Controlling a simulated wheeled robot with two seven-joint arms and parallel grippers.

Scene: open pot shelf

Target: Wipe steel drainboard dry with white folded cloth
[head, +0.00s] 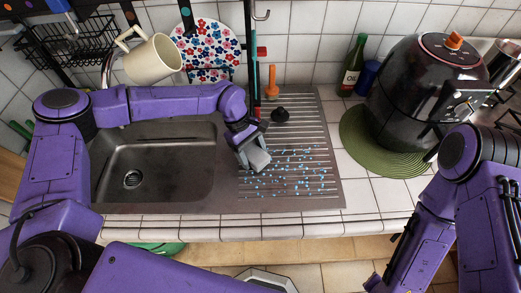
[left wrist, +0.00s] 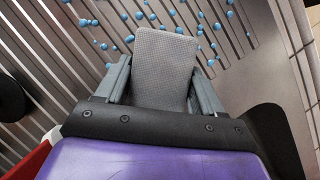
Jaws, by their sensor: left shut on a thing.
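The white folded cloth (head: 258,159) is between the fingers of my left gripper (head: 251,153), which is shut on it over the left part of the drainboard. In the left wrist view the cloth (left wrist: 163,65) looks pale grey and sticks out past both fingertips. The steel drainboard (head: 318,160) is ribbed, and many blue water drops (head: 290,180) lie on its middle and front, right of the cloth. Drops also show around the cloth in the left wrist view (left wrist: 138,15). I cannot tell whether the cloth touches the steel. My right arm is at the right, its fingertips not clearly seen.
The sink basin (head: 160,165) lies left of the drainboard. A black air fryer (head: 425,85) stands on a green mat (head: 358,135) at right. A green bottle (head: 353,65) stands behind.

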